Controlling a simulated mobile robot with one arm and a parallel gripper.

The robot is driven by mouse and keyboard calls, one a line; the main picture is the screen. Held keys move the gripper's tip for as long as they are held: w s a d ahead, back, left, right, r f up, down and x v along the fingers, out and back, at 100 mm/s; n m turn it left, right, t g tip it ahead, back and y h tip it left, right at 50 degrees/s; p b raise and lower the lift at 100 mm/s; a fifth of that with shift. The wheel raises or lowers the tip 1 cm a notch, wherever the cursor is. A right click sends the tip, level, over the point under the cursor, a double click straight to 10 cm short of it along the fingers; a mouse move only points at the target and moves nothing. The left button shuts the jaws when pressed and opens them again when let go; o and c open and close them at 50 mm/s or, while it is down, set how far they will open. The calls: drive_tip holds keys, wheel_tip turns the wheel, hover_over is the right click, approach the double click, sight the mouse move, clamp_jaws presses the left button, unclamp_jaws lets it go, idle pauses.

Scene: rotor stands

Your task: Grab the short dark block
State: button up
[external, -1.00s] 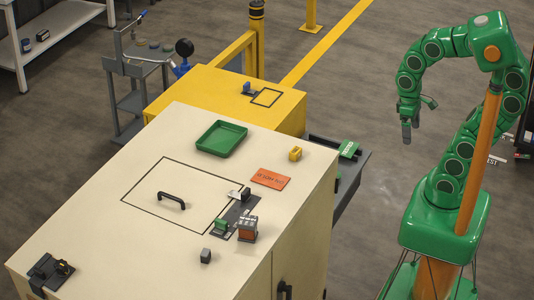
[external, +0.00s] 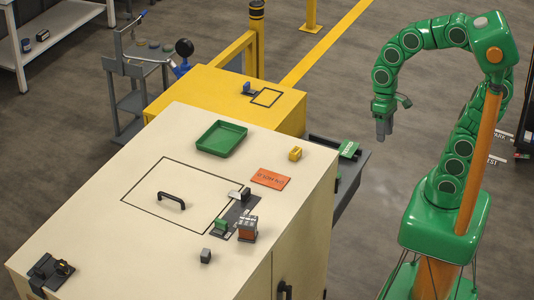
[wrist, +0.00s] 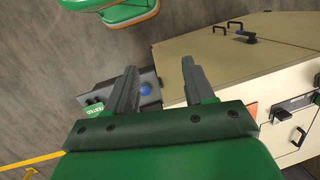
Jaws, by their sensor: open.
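A short dark grey block (external: 206,255) stands on the cream cabinet top (external: 110,235), near its front edge. It stands apart from a taller grey and orange block (external: 248,229) to its upper right. My gripper (external: 384,133) hangs in the air right of the cabinet, well away from the block. In the wrist view my gripper (wrist: 160,70) shows two fingers spread apart with nothing between them. I cannot make out the short dark block for sure in the wrist view.
On the cabinet top are a dark fixture plate (external: 238,212), a black handle (external: 171,201), a green tray (external: 221,138), an orange plate (external: 271,179), a yellow block (external: 295,154) and a black fixture (external: 50,271). A grey side shelf (external: 345,185) juts out toward my arm.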

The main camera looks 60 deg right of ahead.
drive_tip(key=w+a+r+m+y, duration=0.2)
drive_tip(key=w+a+m+y, duration=0.1)
drive_tip(key=w+a, duration=1.05)
drive_tip(key=m+g+y, duration=0.1)
drive_tip(key=m+y, duration=0.5)
drive_tip(key=m, duration=0.1)
hover_over(207, 250)
drive_tip(key=s+d, duration=0.3)
drive_tip(key=d, duration=1.1)
wheel_tip(207, 250, down, 2)
drive_tip(key=shift+s+f, duration=0.1)
drive_tip(key=w+a+f+m, duration=0.1)
drive_tip(key=a, duration=0.3)
drive_tip(key=w+a+f+m+y, duration=0.1)
drive_tip(key=a+f, duration=0.1)
drive_tip(key=a, duration=0.3)
drive_tip(key=w+a+f+m+y, duration=0.1)
drive_tip(key=a+f+m, duration=0.1)
drive_tip(key=a, duration=0.2)
drive_tip(key=shift+w+a, duration=0.15)
drive_tip(key=shift+a, duration=0.1)
drive_tip(key=shift+a+f, duration=0.2)
drive_tip(key=shift+a, duration=0.1)
drive_tip(key=shift+f+y, duration=0.3)
drive_tip(key=shift+f, duration=1.6)
wheel_tip(207, 250, down, 3)
drive_tip(key=shift+a+f, duration=0.15)
drive_tip(key=shift+x, duration=1.25)
